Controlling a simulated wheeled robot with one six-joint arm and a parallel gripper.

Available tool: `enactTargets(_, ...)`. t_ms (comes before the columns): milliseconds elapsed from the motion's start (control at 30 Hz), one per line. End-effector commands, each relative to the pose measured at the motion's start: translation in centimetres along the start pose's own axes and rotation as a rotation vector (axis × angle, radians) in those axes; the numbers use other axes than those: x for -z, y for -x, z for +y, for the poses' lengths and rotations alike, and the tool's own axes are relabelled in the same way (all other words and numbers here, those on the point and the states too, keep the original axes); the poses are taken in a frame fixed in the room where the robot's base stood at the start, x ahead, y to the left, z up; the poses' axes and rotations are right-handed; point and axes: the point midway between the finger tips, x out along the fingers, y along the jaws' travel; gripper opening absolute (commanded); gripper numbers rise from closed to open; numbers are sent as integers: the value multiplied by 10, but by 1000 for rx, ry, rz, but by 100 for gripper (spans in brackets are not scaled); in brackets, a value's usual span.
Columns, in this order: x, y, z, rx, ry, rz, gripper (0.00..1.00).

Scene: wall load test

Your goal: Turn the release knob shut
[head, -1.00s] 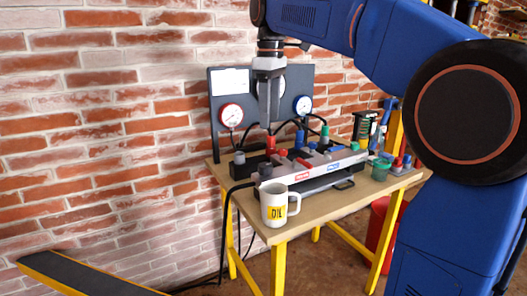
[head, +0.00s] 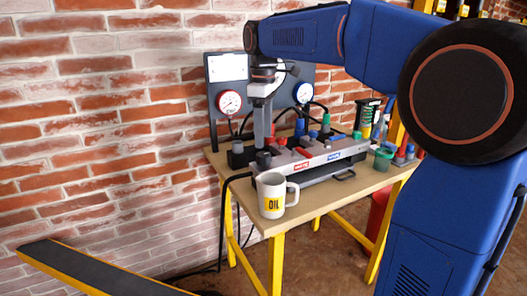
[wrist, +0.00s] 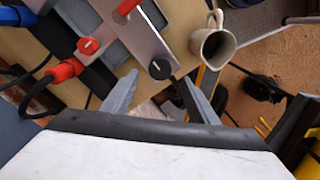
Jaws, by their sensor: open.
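A round black knob (wrist: 159,69) with a white mark sits on the grey metal block (wrist: 140,42) in the wrist view. A red knob (wrist: 88,46) with a white mark sits to its left. No label shows which is the release knob. My gripper (wrist: 158,82) is open, and the black knob appears between its fingertips with a gap on both sides. In the head view my gripper (head: 262,128) points down over the left end of the block, near a dark grey knob (head: 263,160). Whether the fingers reach down to the knob's height cannot be told.
A white OIL mug (head: 272,196) stands at the table's (head: 325,202) front left corner, close to the block; it also shows in the wrist view (wrist: 212,46). A panel with gauges (head: 230,101) stands behind. Hoses and red and blue fittings crowd the back. A green cup (head: 383,158) stands right.

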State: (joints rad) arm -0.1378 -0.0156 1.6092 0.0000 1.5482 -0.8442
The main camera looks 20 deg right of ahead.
Motion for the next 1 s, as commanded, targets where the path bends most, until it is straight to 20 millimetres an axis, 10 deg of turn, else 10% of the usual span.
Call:
enactTargets(400, 0, -55, 0, 0, 0, 0, 54)
enactTargets(800, 0, -61, 0, 0, 0, 0, 54)
enactTargets(1000, 0, -61, 0, 0, 0, 0, 13)
